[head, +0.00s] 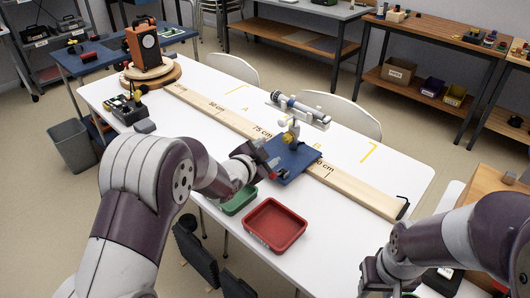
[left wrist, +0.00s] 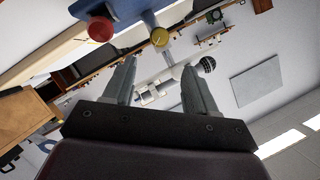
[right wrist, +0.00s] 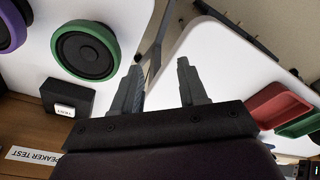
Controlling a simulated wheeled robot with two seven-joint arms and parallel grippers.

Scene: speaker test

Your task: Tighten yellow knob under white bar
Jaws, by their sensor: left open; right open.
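A small stand on a blue base (head: 300,165) carries a white bar (head: 312,116) with a microphone (head: 279,98). The yellow knob (head: 289,139) sits on the stand below the white bar. In the left wrist view the yellow knob (left wrist: 160,37) shows beside a red knob (left wrist: 100,28), with the microphone's dark round head (left wrist: 207,64) farther on. My left gripper (head: 264,158) is open at the near-left side of the stand. Its fingers (left wrist: 160,65) hold nothing, and the yellow knob appears beyond their tips. My right gripper (head: 374,280) is open and empty at the lower right.
A marked wooden board (head: 230,119) runs along the white table (head: 337,225). Red (head: 275,225) and green (head: 239,202) trays lie near the front edge. A speaker (head: 143,43) stands on a round base at the far left. Right wrist view: a green-rimmed speaker (right wrist: 87,50).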

